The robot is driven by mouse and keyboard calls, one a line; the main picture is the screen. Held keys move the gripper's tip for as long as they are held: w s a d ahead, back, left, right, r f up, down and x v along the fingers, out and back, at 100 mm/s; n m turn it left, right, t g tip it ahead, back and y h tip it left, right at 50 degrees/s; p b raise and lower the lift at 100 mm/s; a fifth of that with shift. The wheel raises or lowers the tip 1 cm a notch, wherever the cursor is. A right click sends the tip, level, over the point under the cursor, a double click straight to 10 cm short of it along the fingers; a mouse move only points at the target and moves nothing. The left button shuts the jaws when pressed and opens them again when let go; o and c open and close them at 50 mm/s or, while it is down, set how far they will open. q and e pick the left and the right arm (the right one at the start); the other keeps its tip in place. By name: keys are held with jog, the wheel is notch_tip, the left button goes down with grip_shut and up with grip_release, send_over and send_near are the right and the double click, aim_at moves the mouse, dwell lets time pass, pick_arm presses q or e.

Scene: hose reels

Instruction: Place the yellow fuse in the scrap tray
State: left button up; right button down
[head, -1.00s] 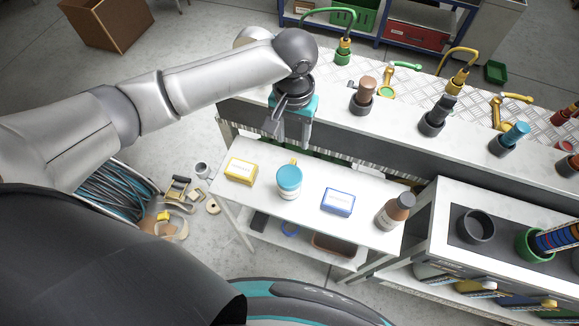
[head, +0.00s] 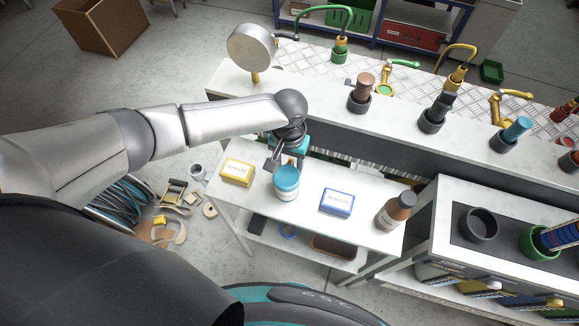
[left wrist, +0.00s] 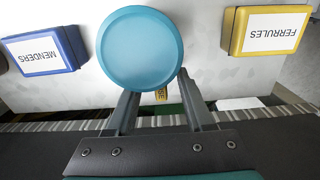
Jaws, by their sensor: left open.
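My left gripper (head: 283,159) is open above the back edge of the small white table, just behind the teal-lidded jar (head: 286,183). In the left wrist view its two fingers (left wrist: 158,95) point at the jar's round lid (left wrist: 140,48). A small yellow piece with dark marks (left wrist: 161,96) shows between the fingers, partly hidden by the lid; it may be the yellow fuse, but I cannot be sure. In the head view my gripper hides that spot. I cannot identify the scrap tray for certain; a brown tray (head: 334,247) lies on the lower shelf. My right gripper is out of view.
The table holds a yellow FERRULES box (head: 237,172), a blue MENDERS box (head: 336,202) and a brown bottle (head: 395,212). Behind it stands a long bench (head: 405,118) with fittings in cups. Loose parts (head: 175,200) lie on the floor at left.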

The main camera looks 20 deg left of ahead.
pick_arm(q)
grip_shut()
dwell(0.4)
